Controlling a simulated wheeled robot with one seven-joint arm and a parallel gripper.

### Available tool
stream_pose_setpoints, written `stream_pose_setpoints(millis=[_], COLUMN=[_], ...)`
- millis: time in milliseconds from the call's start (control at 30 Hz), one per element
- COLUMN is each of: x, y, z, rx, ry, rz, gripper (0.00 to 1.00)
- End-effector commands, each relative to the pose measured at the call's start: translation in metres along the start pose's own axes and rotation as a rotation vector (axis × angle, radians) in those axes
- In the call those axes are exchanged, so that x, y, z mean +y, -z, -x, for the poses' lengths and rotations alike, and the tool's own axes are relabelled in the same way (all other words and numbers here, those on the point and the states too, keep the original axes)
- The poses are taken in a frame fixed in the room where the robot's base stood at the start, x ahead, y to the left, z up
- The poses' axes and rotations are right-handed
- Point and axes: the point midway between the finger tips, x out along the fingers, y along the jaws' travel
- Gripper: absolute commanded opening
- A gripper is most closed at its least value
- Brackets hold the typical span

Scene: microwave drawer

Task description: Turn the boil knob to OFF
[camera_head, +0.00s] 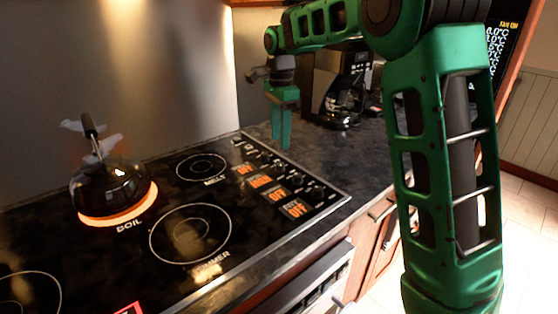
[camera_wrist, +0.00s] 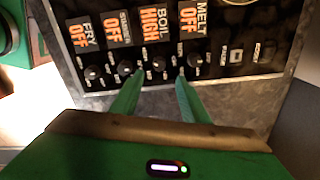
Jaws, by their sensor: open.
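The boil knob (camera_wrist: 159,63) is a small black knob below the orange BOIL HIGH display (camera_wrist: 154,20) in the wrist view. My gripper (camera_wrist: 160,78) is open and empty. Its two green fingers point at the panel, with the boil knob between the lines of their tips; I cannot tell whether they touch it. A black kettle (camera_head: 110,187) sits on the boil burner, which glows orange.
The melt knob (camera_wrist: 195,60) and simmer knob (camera_wrist: 125,67) stand close on either side; the fry knob (camera_wrist: 93,72) is farther left. Their displays read OFF. A coffee maker (camera_head: 340,90) stands on the counter behind my gripper. The simmer burner (camera_head: 190,234) is bare.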

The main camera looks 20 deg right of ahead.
Motion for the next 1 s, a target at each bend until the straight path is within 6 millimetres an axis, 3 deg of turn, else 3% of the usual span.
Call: stream_pose_setpoints(millis=[200, 400, 600, 900, 1000], x=[0.001, 0.001, 0.001, 0.000, 0.000], y=[0.000, 0.000, 0.000, 0.000, 0.001], z=[-0.041, -0.069, -0.084, -0.085, -0.085], rx=[0.001, 0.001, 0.000, 0.000, 0.000], ry=[-0.004, -0.002, -0.001, 0.000, 0.000], rz=[0.000, 0.000, 0.001, 0.001, 0.001], gripper=[0.41, 0.41, 0.41, 0.41, 0.20])
